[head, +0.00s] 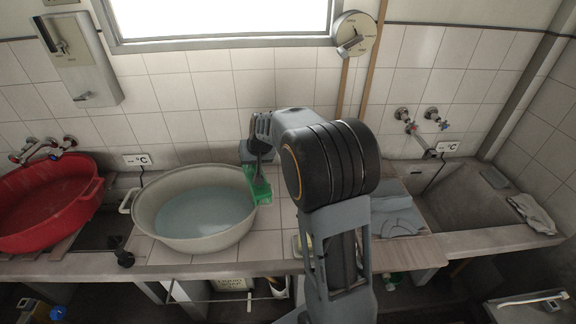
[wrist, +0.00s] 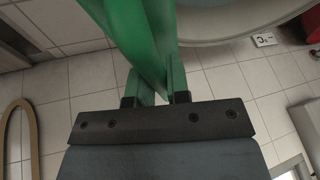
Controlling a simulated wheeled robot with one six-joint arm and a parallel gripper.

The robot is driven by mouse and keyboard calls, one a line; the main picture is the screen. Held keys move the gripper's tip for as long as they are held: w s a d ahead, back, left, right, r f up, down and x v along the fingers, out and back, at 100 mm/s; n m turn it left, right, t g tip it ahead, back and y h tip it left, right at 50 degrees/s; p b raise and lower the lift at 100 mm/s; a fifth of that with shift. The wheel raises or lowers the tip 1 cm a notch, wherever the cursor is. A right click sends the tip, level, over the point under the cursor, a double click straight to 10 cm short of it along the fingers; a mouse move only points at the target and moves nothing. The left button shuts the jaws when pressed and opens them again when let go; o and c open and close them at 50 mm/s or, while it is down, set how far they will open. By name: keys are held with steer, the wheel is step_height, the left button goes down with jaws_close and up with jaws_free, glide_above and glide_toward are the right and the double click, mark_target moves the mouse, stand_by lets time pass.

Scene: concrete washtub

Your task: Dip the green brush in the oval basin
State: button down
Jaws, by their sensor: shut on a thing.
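The cream oval basin (head: 145,222) stands on the tiled counter left of centre and holds bluish water. My gripper (head: 259,168) is at the basin's right end, shut on the green brush (head: 261,190). The brush hangs low beside or over the right rim; I cannot tell whether any of it crosses inside. In the wrist view the green brush (wrist: 150,45) runs up between the fingers of my gripper (wrist: 155,85), and the basin's pale rim (wrist: 225,38) shows at the top. The brush's far end is out of that view.
A red tub (head: 88,205) with water stands at the far left. A grey folded cloth (head: 398,222) lies right of my arm, and a concrete sink (head: 470,200) with a pale rag (head: 533,213) is farther right. The tiled wall is close behind the basin.

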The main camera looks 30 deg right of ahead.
steer(key=w+a+r+n+y+p, duration=0.1)
steer(key=w+a+r+n+p, duration=0.15)
steer(key=a, duration=0.65)
steer(key=w+a+r+n+y+p, duration=0.1)
steer(key=w+a+n+p, duration=0.2)
steer(key=a, duration=0.6)
steer(key=shift+m+g, duration=0.4)
steer(key=shift+m, duration=0.05)
steer(key=f+b, duration=0.5)
steer(key=f, duration=0.2)
steer(key=f+b, duration=0.5)
steer(key=f, duration=0.2)
steer(key=w+f+b, duration=0.1)
steer(key=f+b, duration=0.5)
steer(key=shift+a+f, duration=0.25)
steer(key=shift+f, duration=0.15)
step_height(320, 180, up, 18)
steer(key=p, duration=1.1)
steer(key=shift+r, duration=0.15)
stand_by(0.7)
